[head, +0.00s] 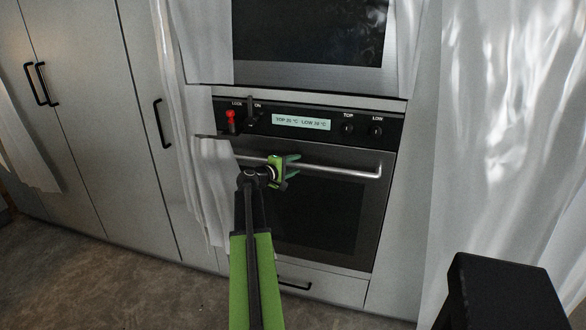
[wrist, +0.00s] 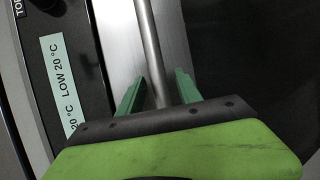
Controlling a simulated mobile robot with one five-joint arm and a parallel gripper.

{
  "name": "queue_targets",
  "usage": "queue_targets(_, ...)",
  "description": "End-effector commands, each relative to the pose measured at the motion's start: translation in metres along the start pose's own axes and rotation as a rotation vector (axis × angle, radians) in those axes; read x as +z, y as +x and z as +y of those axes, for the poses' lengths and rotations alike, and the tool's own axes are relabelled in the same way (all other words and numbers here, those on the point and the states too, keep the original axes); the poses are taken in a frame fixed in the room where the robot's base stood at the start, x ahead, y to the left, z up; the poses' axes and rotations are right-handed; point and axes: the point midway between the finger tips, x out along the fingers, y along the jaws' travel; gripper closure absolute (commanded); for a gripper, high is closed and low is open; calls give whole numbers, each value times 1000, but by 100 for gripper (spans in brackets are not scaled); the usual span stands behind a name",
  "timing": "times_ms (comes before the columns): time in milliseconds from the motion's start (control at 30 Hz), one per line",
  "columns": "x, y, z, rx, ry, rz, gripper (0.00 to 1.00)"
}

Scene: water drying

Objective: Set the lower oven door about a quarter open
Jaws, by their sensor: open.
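The lower oven door (head: 318,215) is dark glass in a grey frame, and it looks shut in the head view. Its silver bar handle (head: 340,171) runs across its top and also shows in the wrist view (wrist: 150,45). My gripper (head: 291,166) is at the left-middle part of the handle. In the wrist view its two green fingers (wrist: 158,88) are apart, one on each side of the bar, with gaps visible. My arm hides the lower left part of the door.
Above the door is a control panel (head: 215,115) with a lit display (head: 301,122), a red lock switch (head: 231,118) and knobs. A white cloth (head: 213,190) hangs at the door's left. A drawer (head: 325,288) lies below. A black object (head: 500,285) stands at the lower right.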

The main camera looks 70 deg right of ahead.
Motion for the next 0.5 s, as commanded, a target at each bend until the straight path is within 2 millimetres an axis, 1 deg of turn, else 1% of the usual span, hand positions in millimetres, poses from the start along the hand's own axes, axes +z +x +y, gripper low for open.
queue_targets(67,0,0,0,0,0,0,59)
queue_targets(367,0,0,0,0,0,-1,98)
queue_targets(400,0,0,0,0,0,-1,100)
queue_targets(500,1,0,0,0,0,-1,100)
